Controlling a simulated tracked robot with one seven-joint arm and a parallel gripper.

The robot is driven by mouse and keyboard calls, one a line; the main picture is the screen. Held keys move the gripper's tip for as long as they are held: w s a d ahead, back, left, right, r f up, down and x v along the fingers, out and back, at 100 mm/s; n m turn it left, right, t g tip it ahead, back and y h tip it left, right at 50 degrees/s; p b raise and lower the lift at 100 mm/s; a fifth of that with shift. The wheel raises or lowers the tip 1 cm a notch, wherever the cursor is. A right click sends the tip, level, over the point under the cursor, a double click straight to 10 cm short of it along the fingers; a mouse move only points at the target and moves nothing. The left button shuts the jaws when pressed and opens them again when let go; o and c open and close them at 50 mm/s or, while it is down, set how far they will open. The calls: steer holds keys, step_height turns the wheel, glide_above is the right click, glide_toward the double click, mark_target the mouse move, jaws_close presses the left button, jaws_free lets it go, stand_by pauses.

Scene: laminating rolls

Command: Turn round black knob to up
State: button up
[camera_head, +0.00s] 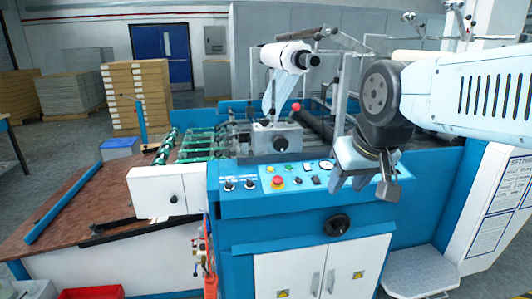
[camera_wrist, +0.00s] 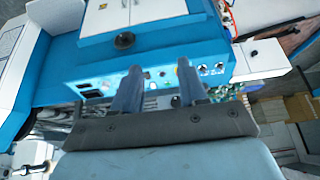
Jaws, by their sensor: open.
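A round black handwheel-like knob (camera_head: 336,224) sits on the blue front of the machine, above the white cabinet doors. It shows in the wrist view (camera_wrist: 125,40), where the scene is upside down. Two small black knobs (camera_head: 229,186) (camera_head: 249,185) sit at the left of the blue control panel (camera_head: 295,172); I cannot tell which knob the task names. My gripper (camera_head: 374,182) hangs in front of the panel's right end, apart from every knob. In the wrist view its two fingers (camera_wrist: 158,70) are spread and empty, pointing toward the panel.
A red emergency button (camera_head: 277,181) and other buttons sit on the panel. A film roll (camera_head: 286,56) and a grey mechanism (camera_head: 277,137) stand behind it. A metal step (camera_head: 420,279) is at lower right. The space before the blue front is clear.

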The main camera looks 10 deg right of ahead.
steer(key=shift+a, duration=0.2)
steer(key=shift+o, duration=1.2)
steer(key=shift+w, duration=0.1)
steer(key=o, duration=0.7)
steer(key=w+f+t, duration=0.1)
steer(key=w, duration=0.5)
steer(key=w+f+t, duration=0.2)
steer(key=w, duration=0.5)
steer(key=w+a+f+t, duration=0.1)
steer(key=w+t, duration=0.1)
steer(key=w, duration=0.5)
steer(key=shift+w+a+f+n, duration=0.1)
steer(key=shift+w+f+n, duration=0.15)
steer(key=shift+f+n, duration=0.15)
steer(key=shift+c, duration=0.2)
steer(key=m+t, duration=0.1)
steer(key=t, duration=0.6)
glide_toward(281, 146)
steer(key=w, duration=0.8)
steer(key=shift+w+f, duration=0.1)
steer(key=shift+w, duration=0.05)
steer(key=c, duration=1)
